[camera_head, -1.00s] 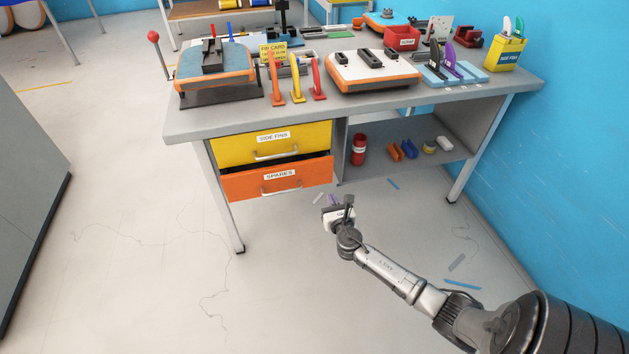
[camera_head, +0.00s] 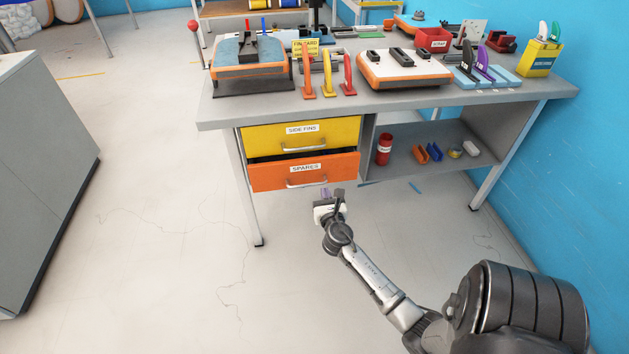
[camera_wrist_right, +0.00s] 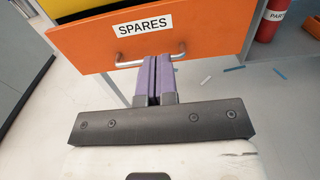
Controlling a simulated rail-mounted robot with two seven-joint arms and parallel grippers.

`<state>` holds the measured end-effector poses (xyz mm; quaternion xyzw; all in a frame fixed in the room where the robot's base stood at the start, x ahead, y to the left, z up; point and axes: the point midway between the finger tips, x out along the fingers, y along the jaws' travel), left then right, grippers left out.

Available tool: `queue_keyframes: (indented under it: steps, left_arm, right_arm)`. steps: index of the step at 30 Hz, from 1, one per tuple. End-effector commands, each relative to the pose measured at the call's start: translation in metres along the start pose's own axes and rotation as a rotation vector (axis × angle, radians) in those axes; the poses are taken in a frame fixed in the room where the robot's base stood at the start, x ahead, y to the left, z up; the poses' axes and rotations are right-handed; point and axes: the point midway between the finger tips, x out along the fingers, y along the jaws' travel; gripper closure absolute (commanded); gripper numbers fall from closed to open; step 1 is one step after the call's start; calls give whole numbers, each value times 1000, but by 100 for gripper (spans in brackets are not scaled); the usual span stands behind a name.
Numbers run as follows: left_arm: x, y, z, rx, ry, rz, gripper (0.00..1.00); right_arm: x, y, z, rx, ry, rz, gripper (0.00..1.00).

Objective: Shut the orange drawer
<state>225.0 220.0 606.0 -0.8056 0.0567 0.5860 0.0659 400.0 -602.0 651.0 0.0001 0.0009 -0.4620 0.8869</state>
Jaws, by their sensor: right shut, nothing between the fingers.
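The orange drawer (camera_head: 268,175), labelled SPARES, is the lower drawer under the grey workbench. It stands partly pulled out, with a dark gap above its front. Its metal handle (camera_head: 306,182) runs across the front. My right gripper (camera_head: 325,193) is in front of the drawer, near the handle. In the right wrist view the purple fingers (camera_wrist_right: 158,80) are together and empty, and their tips overlap the handle (camera_wrist_right: 128,62); I cannot tell if they touch it. The orange front (camera_wrist_right: 205,35) fills the top of that view. My left gripper is not in view.
The yellow SIDE FINS drawer (camera_head: 340,132) sits above and looks shut. A table leg (camera_head: 247,200) stands left of the drawers. An open shelf (camera_head: 405,165) to the right holds a red can (camera_head: 384,150) and small parts.

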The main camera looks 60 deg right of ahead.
Motion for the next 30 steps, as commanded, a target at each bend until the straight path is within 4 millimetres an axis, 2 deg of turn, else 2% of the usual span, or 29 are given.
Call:
queue_keyframes:
  steps: [12,18,24,30]
  left_arm:
    - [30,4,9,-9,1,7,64]
    - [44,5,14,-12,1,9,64]
    - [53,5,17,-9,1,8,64]
    - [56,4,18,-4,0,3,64]
  right_arm:
    - [74,0,-2,0,-4,0,100]
    - [105,0,-3,1,-2,0,100]
    - [124,0,-2,1,-1,0,100]
    - [132,0,0,0,0,0,100]
